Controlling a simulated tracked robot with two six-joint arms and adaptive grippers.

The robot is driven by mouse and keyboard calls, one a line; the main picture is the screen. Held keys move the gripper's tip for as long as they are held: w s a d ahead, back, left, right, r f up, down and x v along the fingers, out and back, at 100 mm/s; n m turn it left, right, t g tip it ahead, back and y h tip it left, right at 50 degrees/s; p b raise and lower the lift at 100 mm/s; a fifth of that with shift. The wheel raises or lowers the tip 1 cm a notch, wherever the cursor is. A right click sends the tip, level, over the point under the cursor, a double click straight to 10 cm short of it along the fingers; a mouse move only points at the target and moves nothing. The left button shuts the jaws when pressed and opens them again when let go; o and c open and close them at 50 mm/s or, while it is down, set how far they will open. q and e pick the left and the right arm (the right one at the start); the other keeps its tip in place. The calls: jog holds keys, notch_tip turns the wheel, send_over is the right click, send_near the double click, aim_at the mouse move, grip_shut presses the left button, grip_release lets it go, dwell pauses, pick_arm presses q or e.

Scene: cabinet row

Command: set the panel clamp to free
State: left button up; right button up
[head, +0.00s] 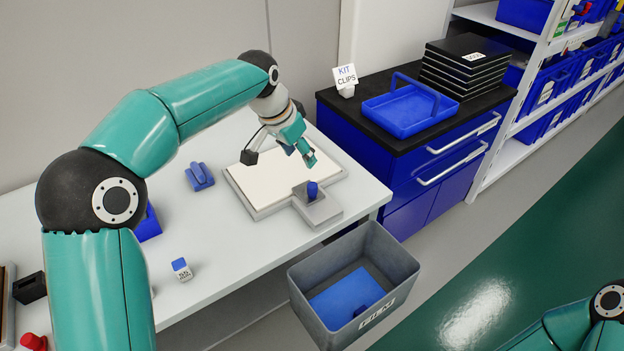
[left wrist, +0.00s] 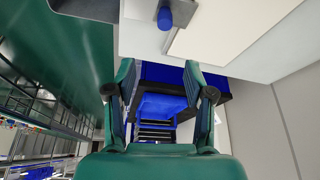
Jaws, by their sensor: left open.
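The panel clamp is a grey block with a blue knob (head: 312,190) at the front right edge of a cream panel in a grey frame (head: 270,186). The blue knob also shows at the top of the left wrist view (left wrist: 165,18). My left gripper (head: 308,157) is open and empty, above the panel and behind the knob, apart from it. Its two fingers show apart in the left wrist view (left wrist: 160,92), with nothing between them. Any mark for the clamp's setting is too small to read. My right gripper is out of view; only part of that arm shows at lower right.
A grey bin (head: 350,285) holding a blue piece stands below the table's right edge. A blue cabinet with a blue tray (head: 410,107) and a stack of black panels (head: 465,65) stands behind. A blue object (head: 199,177) and a small labelled block (head: 182,269) lie on the table (head: 225,225).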

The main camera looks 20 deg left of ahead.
aim_at(311, 186)
pick_arm(q)
jog(key=x, duration=1.6)
jog(key=shift+s+a+f+p, duration=0.1)
jog(key=shift+a+p, duration=0.3)
jog(key=shift+a, duration=0.05)
jog(key=shift+c, duration=0.2)
grip_shut()
